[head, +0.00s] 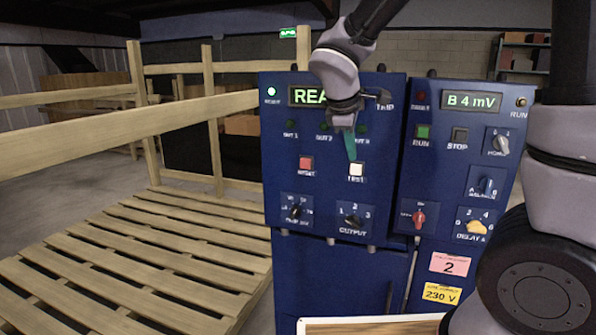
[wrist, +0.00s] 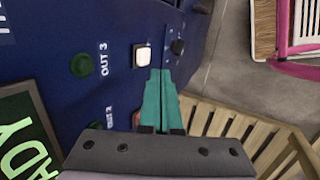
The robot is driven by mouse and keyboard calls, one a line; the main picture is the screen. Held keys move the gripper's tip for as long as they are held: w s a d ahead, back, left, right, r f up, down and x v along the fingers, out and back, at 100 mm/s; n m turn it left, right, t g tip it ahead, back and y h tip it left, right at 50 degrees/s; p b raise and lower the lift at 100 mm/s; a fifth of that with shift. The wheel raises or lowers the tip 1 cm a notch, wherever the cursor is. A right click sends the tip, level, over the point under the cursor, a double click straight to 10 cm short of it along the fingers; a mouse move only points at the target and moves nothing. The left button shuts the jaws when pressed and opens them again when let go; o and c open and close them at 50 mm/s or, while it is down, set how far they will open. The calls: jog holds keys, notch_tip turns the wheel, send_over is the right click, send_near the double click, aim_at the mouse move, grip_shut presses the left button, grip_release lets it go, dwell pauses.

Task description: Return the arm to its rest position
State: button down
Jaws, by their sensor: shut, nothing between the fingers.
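My gripper (head: 350,145) is in front of the left blue control panel (head: 285,255), its green fingers pointing down and ending just above the white TEST button (head: 357,169). In the wrist view the green fingers (wrist: 160,75) are shut together with nothing between them. Their tips lie close to the white button (wrist: 142,56); I cannot tell whether they touch it. My arm comes down from the top of the head view and hides part of the panel's display (head: 302,95), of which "REA" shows. A green lamp is lit at the panel's upper left.
The right panel (head: 458,145) reads "B 4 mV" and carries RUN and STOP buttons and several knobs. A wooden railing (head: 150,120) and slatted pallet (head: 150,250) stand at left. In the wrist view a pink-framed object (wrist: 298,40) lies at upper right beside bare floor.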

jog(key=s+d+r+m+t+y, duration=0.1)
jog(key=s+d+r+m+y, duration=0.1)
jog(key=s+d+r+m, duration=0.3)
jog(key=s+d+r+m+t+y, duration=0.1)
jog(key=s+d+r+m+y, duration=0.2)
jog(key=s+d+r+m, duration=0.3)
jog(key=s+m, duration=0.4)
jog(key=m, duration=0.3)
jog(key=shift+d+r, duration=0.15)
jog(key=shift+d, duration=0.15)
